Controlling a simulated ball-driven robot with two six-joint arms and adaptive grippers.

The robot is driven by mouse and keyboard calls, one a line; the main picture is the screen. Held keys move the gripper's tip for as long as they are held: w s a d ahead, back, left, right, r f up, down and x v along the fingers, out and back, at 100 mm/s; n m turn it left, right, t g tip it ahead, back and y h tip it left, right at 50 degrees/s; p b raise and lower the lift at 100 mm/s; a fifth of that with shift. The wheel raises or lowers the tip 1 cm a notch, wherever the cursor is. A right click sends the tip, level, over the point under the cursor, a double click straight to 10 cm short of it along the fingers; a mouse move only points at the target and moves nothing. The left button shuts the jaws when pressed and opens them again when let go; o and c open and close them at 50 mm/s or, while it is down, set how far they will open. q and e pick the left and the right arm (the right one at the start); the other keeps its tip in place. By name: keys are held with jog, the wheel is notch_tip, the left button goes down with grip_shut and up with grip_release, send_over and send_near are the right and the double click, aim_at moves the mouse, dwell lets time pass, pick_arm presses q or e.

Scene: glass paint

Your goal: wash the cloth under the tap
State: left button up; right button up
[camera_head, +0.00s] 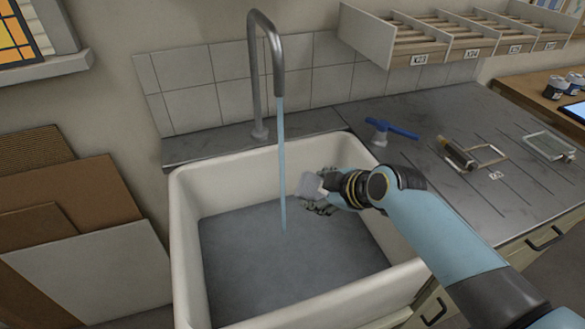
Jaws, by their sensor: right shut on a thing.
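The grey tap (267,70) stands behind the sink. A thin blue stream of water (282,165) runs from its spout down into the white sink (185,237), which has a grey bottom or standing water. My right gripper (311,192) is over the sink, a little to the right of the stream. It is shut on a pale grey, crumpled piece that looks like the cloth (309,184). The cloth is apart from the stream in this view. The gripper's fingers are small and partly hidden by the cloth. My left gripper is not in view.
A blue-handled tool (391,129) and metal frames (470,155) lie on the dark counter (420,115) to the right. Wooden racks (450,35) hang above it. Boards (75,200) lean at the left. The sink's left half is clear.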

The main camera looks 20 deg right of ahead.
jog(key=shift+p+v, duration=1.3)
jog(key=shift+v, duration=1.05)
jog(key=shift+s+d+r, duration=0.15)
jog(key=shift+s+r, duration=0.25)
jog(key=shift+s, duration=0.35)
